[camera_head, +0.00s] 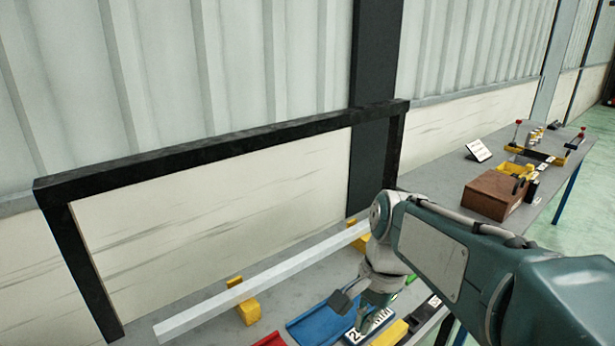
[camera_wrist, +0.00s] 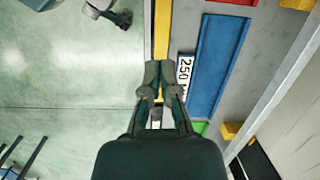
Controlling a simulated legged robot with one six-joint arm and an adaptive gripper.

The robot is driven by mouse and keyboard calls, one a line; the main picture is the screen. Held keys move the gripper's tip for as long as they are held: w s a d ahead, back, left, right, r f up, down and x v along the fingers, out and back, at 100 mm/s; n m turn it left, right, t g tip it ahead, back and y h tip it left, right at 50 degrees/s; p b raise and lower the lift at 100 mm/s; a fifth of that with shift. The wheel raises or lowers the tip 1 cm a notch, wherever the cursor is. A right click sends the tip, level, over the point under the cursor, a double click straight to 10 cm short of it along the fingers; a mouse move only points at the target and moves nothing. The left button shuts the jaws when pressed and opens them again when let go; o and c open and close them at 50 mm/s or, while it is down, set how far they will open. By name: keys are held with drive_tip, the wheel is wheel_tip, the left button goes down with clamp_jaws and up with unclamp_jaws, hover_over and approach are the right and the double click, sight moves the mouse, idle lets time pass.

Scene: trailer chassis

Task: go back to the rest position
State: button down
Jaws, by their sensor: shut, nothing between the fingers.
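My gripper (camera_wrist: 160,72) shows in the wrist view with its two grey fingertips together and nothing between them. In the head view my arm comes in from the right and bends down to the bench, where my gripper partly covers the number plate (camera_head: 353,336). The plate lies beside a blue tray (camera_head: 322,320); I see no gap clear enough to judge contact between plate and gripper.
A long white beam (camera_head: 255,288) lies across yellow blocks (camera_head: 248,311) behind the tray. A black frame (camera_head: 220,147) stands over the bench near the wall. A brown box (camera_head: 492,195) sits farther right. Green floor (camera_wrist: 60,100) lies open beside the bench.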

drive_tip(key=s+d+n+t+h, duration=0.2)
drive_tip(key=s+d+n+t, duration=0.3)
drive_tip(key=s+n, duration=0.4)
drive_tip(key=shift+s+r+n+t, duration=0.3)
drive_tip(key=shift+s+r+t, duration=0.1)
drive_tip(key=shift+t, duration=0.3)
drive_tip(key=shift+d, duration=0.1)
